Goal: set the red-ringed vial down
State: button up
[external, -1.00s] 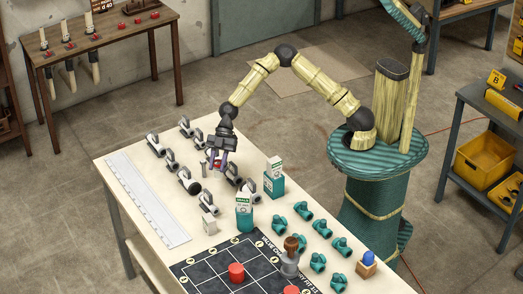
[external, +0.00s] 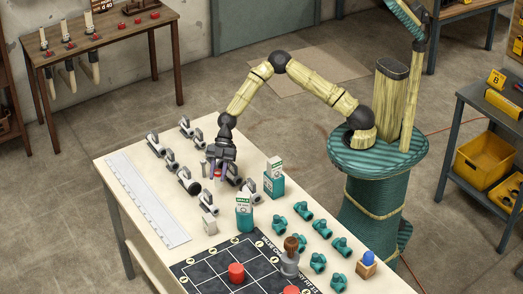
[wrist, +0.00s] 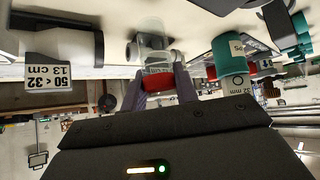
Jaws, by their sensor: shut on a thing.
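The red-ringed vial (wrist: 153,45) is a greyish, clear-looking tube with a red band and a small dark label. In the wrist view its red band (wrist: 158,81) sits between the two fingers of my gripper (wrist: 160,92), which is shut on it. In the external view my gripper (external: 219,174) points down among the grey fittings on the white table (external: 140,170). There only a small red spot of the vial (external: 218,174) shows between the fingers. I cannot tell whether its base touches the table.
Several grey and black fittings (external: 188,183) stand close around my gripper. A black grid mat (external: 215,265) lies at the front. A long white ruler (external: 145,198) lies along the left edge.

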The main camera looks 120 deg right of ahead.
aim_at(218, 180)
jog(key=shift+f, duration=1.8)
jog(key=shift+f, duration=0.2)
jog(key=o, duration=1)
jog(key=shift+o, duration=0.2)
jog(key=shift+r+p, duration=0.2)
jog(key=shift+p, duration=0.1)
jog(key=b+v, duration=0.1)
jog(key=v, duration=1.1)
